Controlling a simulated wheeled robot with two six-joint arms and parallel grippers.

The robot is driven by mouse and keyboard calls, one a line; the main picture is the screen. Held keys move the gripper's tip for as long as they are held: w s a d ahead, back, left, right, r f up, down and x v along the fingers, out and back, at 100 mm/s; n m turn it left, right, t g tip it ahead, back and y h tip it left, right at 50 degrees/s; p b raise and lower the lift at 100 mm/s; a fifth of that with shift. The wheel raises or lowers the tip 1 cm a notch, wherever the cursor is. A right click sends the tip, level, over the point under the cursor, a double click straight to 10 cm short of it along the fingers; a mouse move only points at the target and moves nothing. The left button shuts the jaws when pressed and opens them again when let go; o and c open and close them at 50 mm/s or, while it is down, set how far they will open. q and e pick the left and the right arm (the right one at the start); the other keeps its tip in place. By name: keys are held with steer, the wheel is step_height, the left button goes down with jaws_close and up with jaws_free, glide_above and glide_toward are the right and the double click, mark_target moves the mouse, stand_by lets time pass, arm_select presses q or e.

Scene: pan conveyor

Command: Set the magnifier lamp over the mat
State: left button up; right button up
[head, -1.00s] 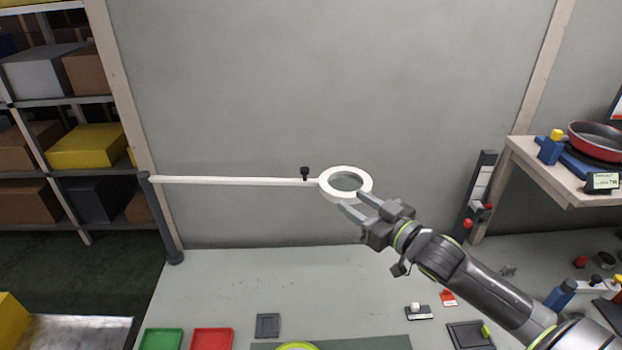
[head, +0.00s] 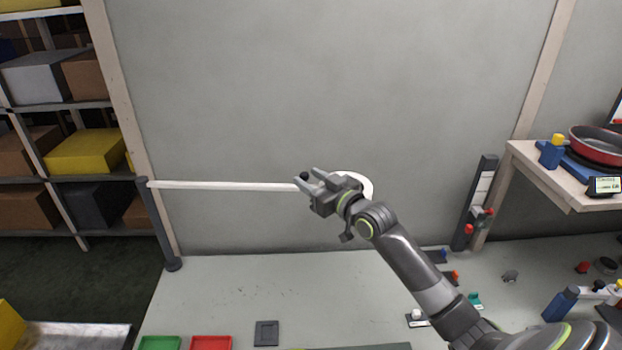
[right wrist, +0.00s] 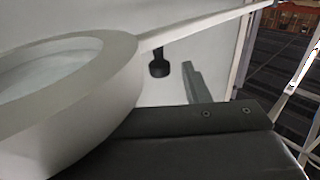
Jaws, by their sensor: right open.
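The magnifier lamp has a white ring head (head: 367,187), mostly hidden behind my right gripper in the head view. Its thin white arm (head: 225,186) runs left to a grey post (head: 160,225). A black knob (head: 303,175) stands on the lamp arm. My right gripper (head: 308,177) is open, its fingertips at the knob; contact is unclear. In the right wrist view the ring (right wrist: 110,90) fills the left side, and the knob (right wrist: 158,67) hangs by the lamp arm (right wrist: 205,25) near a finger (right wrist: 196,85). Only an edge of the green mat (head: 385,347) shows at the bottom.
A green tray (head: 160,342), a red tray (head: 211,342) and a grey square holder (head: 266,333) lie on the bench front. A side table (head: 560,185) with a red pan (head: 597,140) is at right. The middle of the bench is clear.

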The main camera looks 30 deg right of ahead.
steer(key=shift+w, duration=0.1)
jaws_close()
stand_by(0.3)
steer(key=shift+a+f, duration=0.1)
